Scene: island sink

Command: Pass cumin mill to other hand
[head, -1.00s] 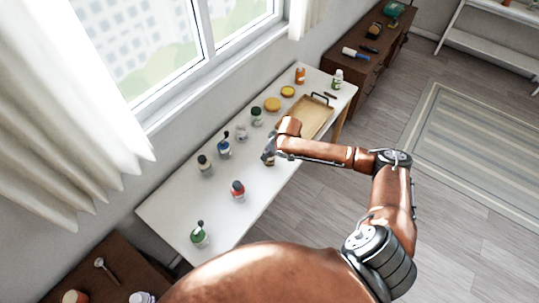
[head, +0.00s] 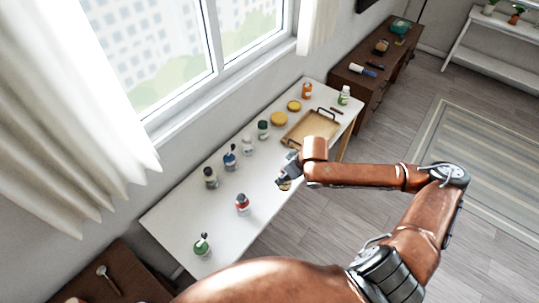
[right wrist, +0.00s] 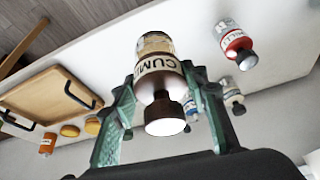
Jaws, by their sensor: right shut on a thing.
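The cumin mill (right wrist: 158,66) is a clear jar with a cream label reading "CUMI" and a dark brown cap. In the right wrist view it sits between the two greenish fingers of my right gripper (right wrist: 162,84), which is shut on it. The mill is tilted in that view, cap toward the camera. In the head view my right gripper (head: 287,176) is over the front edge of the white table, and the mill (head: 285,186) shows only as a small patch below the fingers. My left gripper is not in view.
The white table (head: 180,225) carries a red-labelled jar (head: 242,203), a green-labelled jar (head: 202,246), several bottles along the window side, yellow lids (head: 279,119) and a wooden tray (head: 310,130). A brown cabinet (head: 120,275) stands at the near end. Floor at right is open.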

